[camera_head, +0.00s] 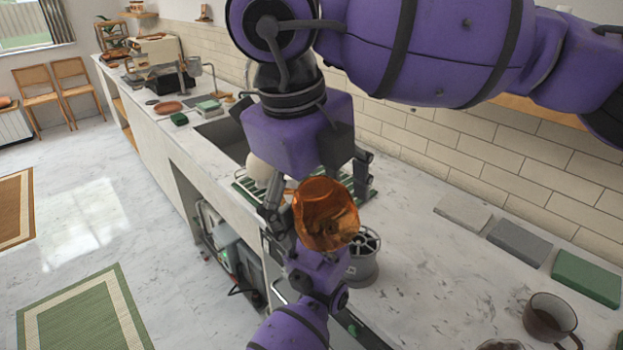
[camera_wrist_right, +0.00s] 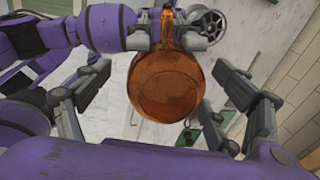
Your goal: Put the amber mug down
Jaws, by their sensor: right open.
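The amber mug (camera_head: 325,215) is glossy orange-brown glass, held in the air above the counter; it also shows in the right wrist view (camera_wrist_right: 167,90), with its round face towards that camera. My right gripper (camera_head: 317,197) points down over the mug. Its fingers are spread wide on both sides of the mug, with gaps visible in the right wrist view. My left gripper (camera_wrist_right: 167,32) comes in from the opposite side, with grey finger parts on both sides of an amber part of the mug. Its exact contact is partly hidden behind the mug.
The marble counter (camera_head: 430,270) has free room to the right. A grey spoked-top cylinder (camera_head: 362,262) stands close beside the mug. A dark brown mug (camera_head: 549,320) stands at lower right; grey and green blocks (camera_head: 586,278) line the wall. A sink (camera_head: 228,138) lies behind.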

